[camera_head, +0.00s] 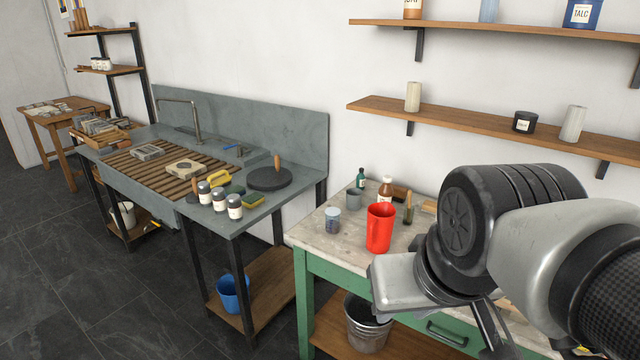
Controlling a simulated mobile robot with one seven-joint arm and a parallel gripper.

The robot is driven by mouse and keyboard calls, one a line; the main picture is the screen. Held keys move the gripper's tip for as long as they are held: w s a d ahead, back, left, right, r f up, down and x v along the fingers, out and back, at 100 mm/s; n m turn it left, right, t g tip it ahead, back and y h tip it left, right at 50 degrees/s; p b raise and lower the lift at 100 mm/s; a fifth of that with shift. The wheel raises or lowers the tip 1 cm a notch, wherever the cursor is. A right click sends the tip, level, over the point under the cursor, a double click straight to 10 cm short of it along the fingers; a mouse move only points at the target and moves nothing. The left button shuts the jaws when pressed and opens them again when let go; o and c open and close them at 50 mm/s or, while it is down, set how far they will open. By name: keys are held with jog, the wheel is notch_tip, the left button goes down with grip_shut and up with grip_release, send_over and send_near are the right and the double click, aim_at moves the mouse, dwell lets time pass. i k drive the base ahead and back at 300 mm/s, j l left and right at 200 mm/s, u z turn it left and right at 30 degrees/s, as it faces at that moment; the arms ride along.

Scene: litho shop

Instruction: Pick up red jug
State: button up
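The red jug (380,229) stands upright on the pale top of the green-framed table (306,232). My arm comes in from the right and covers the right part of the table. My gripper (490,340) is at the lower part of the picture, in front of the table and to the right of the jug. Its fingers are only partly seen, cut by the bottom edge, so I cannot tell whether they are open. The jug appears apart from the gripper.
Around the jug stand a blue-grey cup (332,221), a grey cup (353,199), a green bottle (360,178) and a brown bottle (386,189). A metal bucket (366,325) is below. Left is a grey sink bench (220,150). Wall shelves (450,116) hang above.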

aim_at(381, 215)
jog(key=i+z, duration=0.1)
jog(key=z, duration=1.25)
jog(key=j+z, duration=0.6)
jog(key=z, duration=0.15)
jog(key=j+z, duration=0.4)
jog(key=k+j+z, duration=0.15)
jog(key=j, duration=0.2)
jog(key=j+z, duration=0.15)
jog(key=j, duration=0.2)
jog(key=k+j+z, duration=0.15)
jog(key=k+j, duration=0.1)
jog(key=j, duration=0.25)
jog(key=k+j, duration=0.15)
jog(key=j, duration=0.2)
jog(key=k+j, duration=0.1)
jog(key=j, duration=0.25)
